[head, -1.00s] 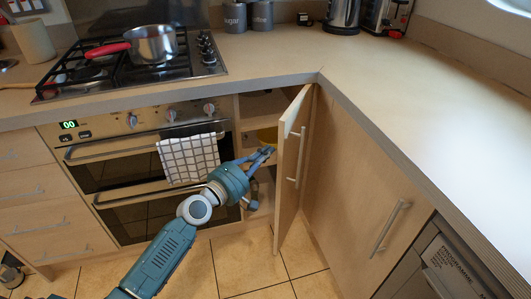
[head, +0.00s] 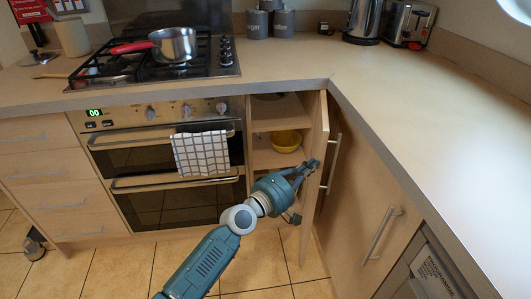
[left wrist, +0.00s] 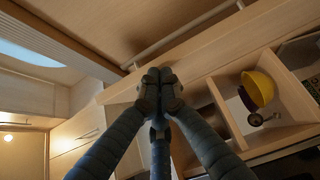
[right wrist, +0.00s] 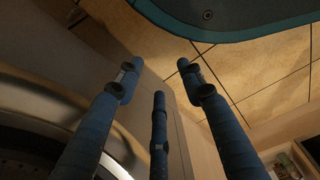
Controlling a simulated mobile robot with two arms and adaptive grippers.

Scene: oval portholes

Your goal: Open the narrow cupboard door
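The narrow cupboard door (head: 320,122) is pale wood and stands wide open in the corner, right of the oven. Its bar handle (head: 333,165) is on the side facing right. The open cupboard (head: 262,160) shows shelves and a yellow bowl (head: 286,141), also visible in the left wrist view (left wrist: 258,88). My left gripper (head: 309,168) is at the door's inner side, apparently against it. In the left wrist view its fingers (left wrist: 158,80) are together, with nothing seen between them. My right gripper (right wrist: 156,75) has its fingers spread and empty, away from the door.
The right-hand cupboard front with its handle (head: 382,234) stands close beyond the door. The oven with a checked towel (head: 201,153) is left of the cupboard. The worktop (head: 400,120) overhangs above. The tiled floor (head: 120,270) in front of the oven is clear.

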